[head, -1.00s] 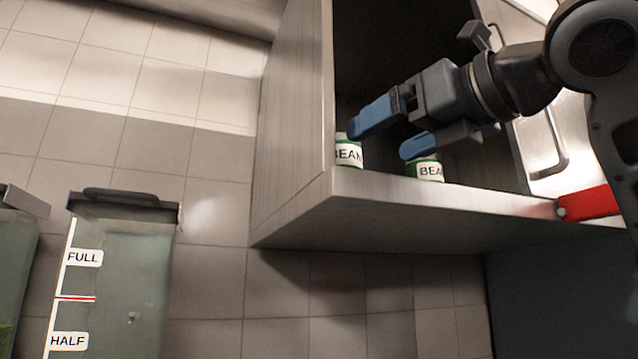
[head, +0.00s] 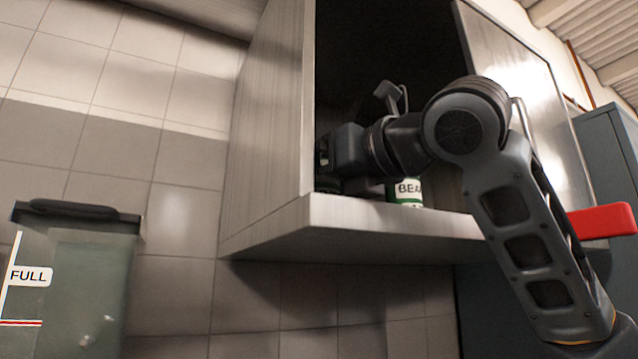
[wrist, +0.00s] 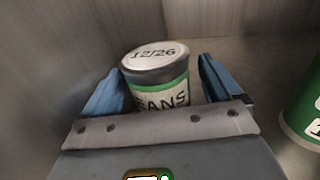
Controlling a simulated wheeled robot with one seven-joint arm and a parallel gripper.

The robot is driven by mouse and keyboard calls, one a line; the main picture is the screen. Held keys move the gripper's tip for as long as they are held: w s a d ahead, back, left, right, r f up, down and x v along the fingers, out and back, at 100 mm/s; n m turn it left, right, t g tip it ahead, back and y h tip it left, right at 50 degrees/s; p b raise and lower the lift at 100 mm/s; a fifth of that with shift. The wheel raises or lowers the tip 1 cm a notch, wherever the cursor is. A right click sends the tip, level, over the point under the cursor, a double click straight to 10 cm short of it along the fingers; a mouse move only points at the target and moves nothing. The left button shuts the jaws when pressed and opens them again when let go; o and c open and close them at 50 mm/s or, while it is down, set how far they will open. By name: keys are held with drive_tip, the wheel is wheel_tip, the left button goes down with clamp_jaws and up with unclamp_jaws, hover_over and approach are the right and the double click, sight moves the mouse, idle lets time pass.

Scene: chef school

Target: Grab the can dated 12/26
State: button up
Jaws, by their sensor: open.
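The can dated 12/26 (wrist: 158,80) stands upright in the wrist view, with a white lid reading 12/26 and a green-and-white label ending in "ANS". My gripper (wrist: 160,90) is open, with one blue finger on each side of this can. I cannot tell whether the fingers touch it. In the head view my gripper (head: 335,165) reaches inside the cabinet, its fingers hidden, and the 12/26 can is not visible there. A second bean can (head: 406,192) stands to the right on the cabinet floor, and part of it shows at the right edge of the wrist view (wrist: 304,110).
The open metal cabinet (head: 265,130) has a left side wall close to my gripper and a front lip below it. Its door (head: 510,70) stands open at the right, near a red bar (head: 603,221). A container marked FULL (head: 75,270) is at the lower left.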

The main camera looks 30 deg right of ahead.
drive_tip(key=c, duration=1.2)
drive_tip(key=shift+c, duration=0.3)
drive_tip(key=shift+r, duration=0.15)
